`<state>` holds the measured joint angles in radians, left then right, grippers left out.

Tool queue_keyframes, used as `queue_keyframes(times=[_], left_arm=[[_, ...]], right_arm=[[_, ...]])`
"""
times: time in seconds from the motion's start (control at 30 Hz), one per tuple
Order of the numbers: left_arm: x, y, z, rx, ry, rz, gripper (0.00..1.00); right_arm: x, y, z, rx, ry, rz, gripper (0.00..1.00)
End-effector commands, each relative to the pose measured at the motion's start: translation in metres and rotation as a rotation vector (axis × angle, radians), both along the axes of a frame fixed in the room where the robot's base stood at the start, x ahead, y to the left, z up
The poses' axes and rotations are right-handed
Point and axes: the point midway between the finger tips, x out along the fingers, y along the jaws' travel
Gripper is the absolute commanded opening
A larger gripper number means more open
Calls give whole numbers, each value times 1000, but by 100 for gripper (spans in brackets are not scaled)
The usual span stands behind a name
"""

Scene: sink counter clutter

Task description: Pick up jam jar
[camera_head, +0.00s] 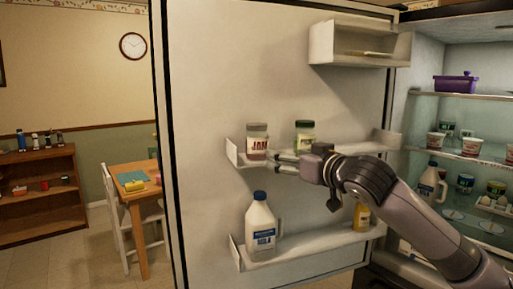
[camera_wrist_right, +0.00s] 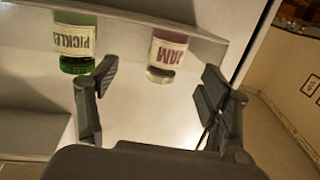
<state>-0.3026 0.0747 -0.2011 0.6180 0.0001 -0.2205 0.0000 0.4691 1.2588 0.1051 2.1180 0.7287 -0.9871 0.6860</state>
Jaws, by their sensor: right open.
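The jam jar (camera_head: 257,142) is a clear jar with a white label reading JAM in red. It stands upright at the left end of the upper door shelf of the open fridge. In the right wrist view the jam jar (camera_wrist_right: 166,55) appears upside down, ahead of and between the fingers. My right gripper (camera_head: 285,162) reaches in from the right, its fingertips just right of the jar's lower part. In the right wrist view the right gripper (camera_wrist_right: 158,88) is open, with nothing between its fingers. My left gripper is not in view.
A green-lidded pickle jar (camera_head: 305,135) stands right of the jam jar on the door shelf (camera_head: 232,153); it also shows in the right wrist view (camera_wrist_right: 75,42). A milk jug (camera_head: 262,228) and a yellow bottle (camera_head: 362,217) stand on the lower shelf.

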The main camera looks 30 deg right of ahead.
Motion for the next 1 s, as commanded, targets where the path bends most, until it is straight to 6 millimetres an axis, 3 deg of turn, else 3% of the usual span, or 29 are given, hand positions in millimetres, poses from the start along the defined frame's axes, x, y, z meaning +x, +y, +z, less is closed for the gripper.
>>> queue_keyframes(times=[0.03, 0.1, 0.27, 0.5, 0.7, 1.0], left_arm=[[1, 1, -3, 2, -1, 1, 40], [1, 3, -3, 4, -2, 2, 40], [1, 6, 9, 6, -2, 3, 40], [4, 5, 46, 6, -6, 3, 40], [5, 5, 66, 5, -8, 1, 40], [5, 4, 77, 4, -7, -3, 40]], right_arm=[[-11, 5, 22, -12, -34, 4, 72], [-22, 10, 42, -14, -62, 11, 72], [-20, 13, 61, -10, -82, 17, 72], [28, 10, 64, -6, -82, 17, 72], [69, 7, 61, -10, -81, 17, 72], [96, 5, 58, -13, -81, 17, 72]])
